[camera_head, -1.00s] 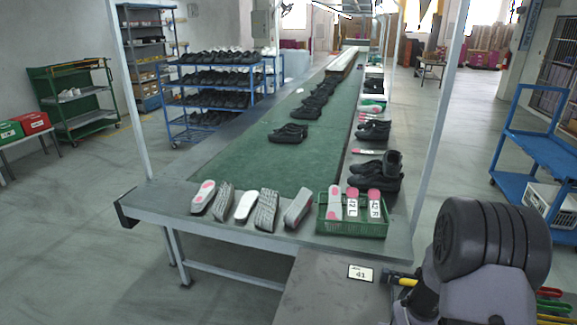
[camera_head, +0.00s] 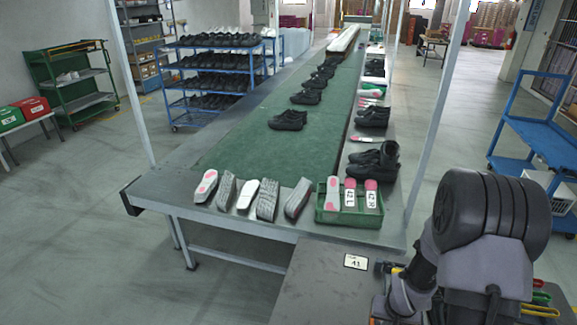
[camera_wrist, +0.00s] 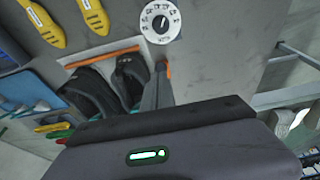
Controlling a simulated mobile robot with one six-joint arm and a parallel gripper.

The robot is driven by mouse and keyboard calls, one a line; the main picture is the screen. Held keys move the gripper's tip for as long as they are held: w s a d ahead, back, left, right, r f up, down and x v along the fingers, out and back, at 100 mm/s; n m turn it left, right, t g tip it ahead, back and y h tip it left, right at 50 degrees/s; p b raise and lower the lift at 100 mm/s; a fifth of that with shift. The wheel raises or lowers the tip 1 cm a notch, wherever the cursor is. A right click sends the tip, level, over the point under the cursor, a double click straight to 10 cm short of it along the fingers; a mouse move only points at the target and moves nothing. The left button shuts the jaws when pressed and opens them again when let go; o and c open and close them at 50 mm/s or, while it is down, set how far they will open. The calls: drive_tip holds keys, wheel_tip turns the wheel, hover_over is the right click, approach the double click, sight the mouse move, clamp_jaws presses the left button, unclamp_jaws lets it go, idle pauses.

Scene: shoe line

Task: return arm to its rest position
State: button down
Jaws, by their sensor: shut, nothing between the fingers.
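My arm is folded at the lower right of the head view, with its large dark joint (camera_head: 490,208) uppermost. In the wrist view the dark body of my gripper (camera_wrist: 165,122) fills the bottom, with a green light on it. It is shut with nothing held. Its fingertips are hard to make out. Beyond it are black shoe-like shapes (camera_wrist: 95,92) by a white, orange-edged mat, partly covered by the gripper.
The bench (camera_head: 160,196) bears insoles and a green crate (camera_head: 348,218). A grey table with a number card (camera_head: 356,261) stands before it. Yellow-handled tools (camera_wrist: 94,16) and a round dial (camera_wrist: 160,20) lie near my gripper.

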drive_tip(key=s+a+r+m+t+b, duration=0.1)
drive_tip(key=a+r+b, duration=0.25)
drive_tip(key=r, duration=0.25)
drive_tip(key=s+a+r+b, duration=0.1)
drive_tip(key=a+r+b, duration=0.1)
drive_tip(key=r+b, duration=0.3)
drive_tip(key=s+a+r+t+y+b, duration=0.1)
drive_tip(key=s+a+r+b, duration=0.2)
drive_tip(key=s, duration=0.5)
drive_tip(key=s+a+r+t+y+b, duration=0.1)
drive_tip(key=s+a+r+b, duration=0.1)
drive_tip(key=s+a+r, duration=0.4)
drive_tip(key=s+a, duration=0.2)
drive_tip(key=shift+s+y+b, duration=0.3)
drive_tip(key=shift+y+b, duration=0.1)
